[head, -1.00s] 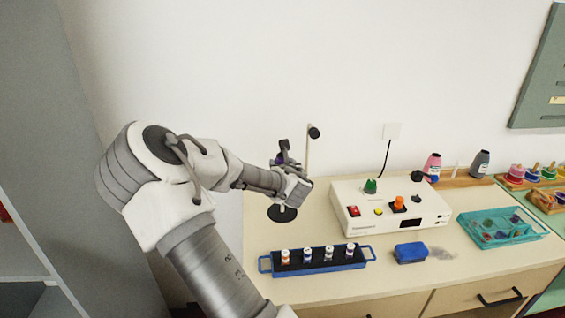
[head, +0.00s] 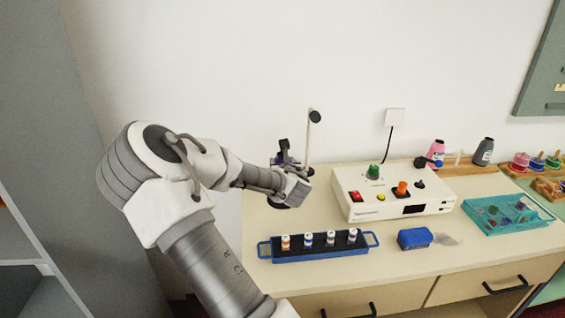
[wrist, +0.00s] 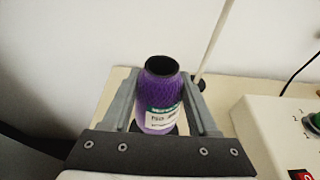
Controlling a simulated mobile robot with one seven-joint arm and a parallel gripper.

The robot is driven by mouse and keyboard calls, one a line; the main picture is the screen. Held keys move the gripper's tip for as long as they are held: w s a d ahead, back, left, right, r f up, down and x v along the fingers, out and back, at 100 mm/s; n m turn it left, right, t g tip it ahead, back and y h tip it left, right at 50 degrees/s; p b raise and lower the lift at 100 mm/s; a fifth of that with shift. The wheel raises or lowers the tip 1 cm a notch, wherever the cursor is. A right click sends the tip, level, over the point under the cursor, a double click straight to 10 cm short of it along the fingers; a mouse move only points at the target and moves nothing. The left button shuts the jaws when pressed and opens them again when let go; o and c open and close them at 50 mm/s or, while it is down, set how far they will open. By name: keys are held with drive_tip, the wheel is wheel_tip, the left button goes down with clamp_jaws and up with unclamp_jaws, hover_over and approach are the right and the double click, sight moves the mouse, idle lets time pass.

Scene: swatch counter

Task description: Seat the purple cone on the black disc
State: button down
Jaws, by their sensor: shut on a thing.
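The purple cone (wrist: 161,85), a thread cone with a white and green label and a dark open top, stands upright between the two fingers of my gripper (wrist: 162,104) in the wrist view. The fingers are shut on it from both sides. In the head view my gripper (head: 293,188) is over the back left of the counter and mostly hides the cone. The black disc (head: 277,204) shows only as a dark edge under my gripper. In the wrist view a dark patch shows below the cone; whether the cone touches the disc I cannot tell.
A thin upright rod (head: 309,140) with a black knob stands close behind my gripper. A white control box (head: 365,207) is just to the right. A blue rack (head: 318,255) with several small spools lies in front, beside a blue block (head: 414,238). A teal tray (head: 545,216) lies farther right.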

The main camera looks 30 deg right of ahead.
drive_tip(key=shift+f+b, duration=2.05)
drive_tip(key=shift+f, duration=0.35)
drive_tip(key=shift+c, duration=0.5)
unclamp_jaws()
drive_tip(key=shift+s, duration=0.15)
